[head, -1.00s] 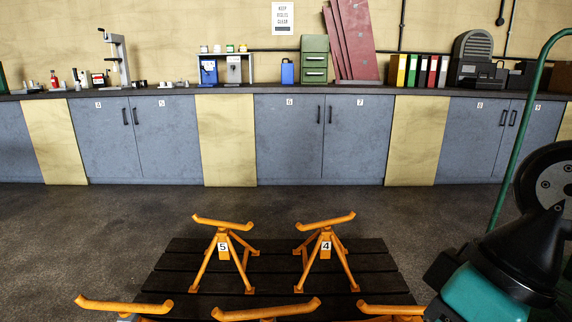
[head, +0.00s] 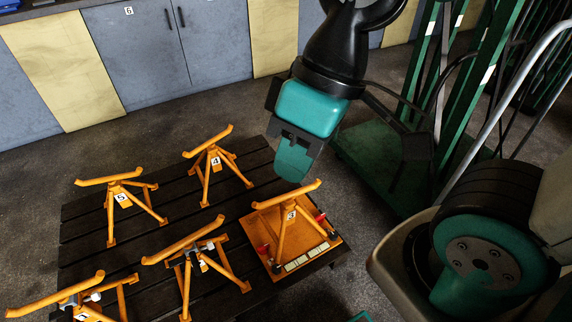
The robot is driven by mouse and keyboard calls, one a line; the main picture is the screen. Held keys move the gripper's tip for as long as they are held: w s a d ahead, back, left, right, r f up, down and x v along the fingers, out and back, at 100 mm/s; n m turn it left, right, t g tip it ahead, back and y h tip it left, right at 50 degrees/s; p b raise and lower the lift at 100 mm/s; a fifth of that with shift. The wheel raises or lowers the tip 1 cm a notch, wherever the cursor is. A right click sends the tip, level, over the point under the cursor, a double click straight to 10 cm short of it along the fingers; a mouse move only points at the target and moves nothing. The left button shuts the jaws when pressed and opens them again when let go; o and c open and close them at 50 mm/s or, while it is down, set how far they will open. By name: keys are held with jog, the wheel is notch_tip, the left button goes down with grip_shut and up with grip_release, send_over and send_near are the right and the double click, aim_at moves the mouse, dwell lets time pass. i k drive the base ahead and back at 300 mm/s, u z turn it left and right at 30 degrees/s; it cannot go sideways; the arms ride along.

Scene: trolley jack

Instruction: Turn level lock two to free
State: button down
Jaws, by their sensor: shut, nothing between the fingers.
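An orange levelling plate (head: 268,258) lies on the right end of the dark slatted platform, with an orange stand (head: 285,232) on it. Small red levers sit at the plate's edges, one at the left (head: 264,251) and one at the right (head: 321,217). I cannot read which is level lock two, or how either is set. My gripper (head: 291,172) is shut and empty. It hangs above the back of the plate, pointing down, and appears apart from the levers. The plate's far edge is partly hidden by the stand.
Several orange stands, including stand five (head: 122,198) and stand four (head: 205,160), stand on the dark platform (head: 80,232). A green wheeled frame (head: 375,160) stands at the right behind my arm. Grey cabinets (head: 140,50) line the back. Dark floor is clear between cabinets and platform.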

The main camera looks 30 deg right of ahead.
aim_at(319, 219)
jog(key=k, duration=1.05)
jog(key=z, duration=0.7)
jog(key=i, duration=1.35)
jog(key=u, duration=0.65)
